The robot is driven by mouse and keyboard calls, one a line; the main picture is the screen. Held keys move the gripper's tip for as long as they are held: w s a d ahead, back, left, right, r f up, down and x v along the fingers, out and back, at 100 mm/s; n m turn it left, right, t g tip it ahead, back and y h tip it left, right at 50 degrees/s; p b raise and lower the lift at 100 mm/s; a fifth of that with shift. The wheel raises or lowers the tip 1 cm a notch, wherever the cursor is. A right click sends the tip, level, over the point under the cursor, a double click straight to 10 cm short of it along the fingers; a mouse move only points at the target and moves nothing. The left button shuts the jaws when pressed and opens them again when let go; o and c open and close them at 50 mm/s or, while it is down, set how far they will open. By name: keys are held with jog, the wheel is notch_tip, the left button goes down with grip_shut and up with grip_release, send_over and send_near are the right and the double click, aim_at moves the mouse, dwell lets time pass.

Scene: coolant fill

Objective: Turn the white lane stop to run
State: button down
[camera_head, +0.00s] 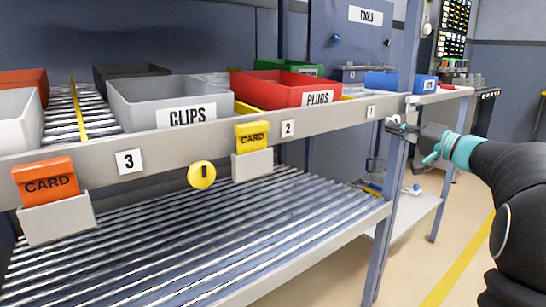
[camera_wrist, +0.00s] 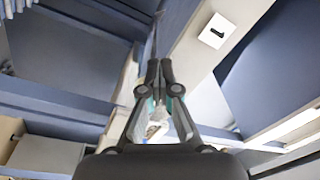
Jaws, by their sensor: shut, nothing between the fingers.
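My gripper (camera_head: 396,127) is shut and empty, at the right end of the shelf's front rail, close to the number 1 label (camera_head: 370,112). A small white part (camera_head: 393,119) shows right at the fingertips, probably the white lane stop, mostly hidden by my gripper. I cannot tell its turn position or whether the fingers touch it. In the wrist view the closed fingertips (camera_wrist: 160,66) point at the rail area, with the number 1 label (camera_wrist: 216,31) to their upper right. A yellow round stop (camera_head: 202,175) with a dark upright bar sits on the rail between labels 3 and 2.
The rail (camera_head: 330,118) carries a yellow card (camera_head: 252,134) and an orange card (camera_head: 48,181) in holders. Grey CLIPS (camera_head: 172,100), red PLUGS (camera_head: 290,90) and blue (camera_head: 395,82) bins stand behind it. A blue-grey post (camera_head: 385,220) stands beside my gripper. Floor at the right is open.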

jog(key=shift+w+d+f+b, duration=0.15)
jog(key=shift+f+b, duration=0.4)
jog(key=shift+b, duration=0.45)
jog(key=shift+w+d+f, duration=0.35)
jog(key=shift+d+f, duration=0.05)
jog(key=shift+f, duration=0.15)
dwell(0.4)
jog(key=shift+f, duration=0.15)
jog(key=v, duration=0.6)
jog(key=shift+a+f, duration=0.2)
jog(key=shift+f, duration=0.05)
jog(key=shift+s, duration=0.15)
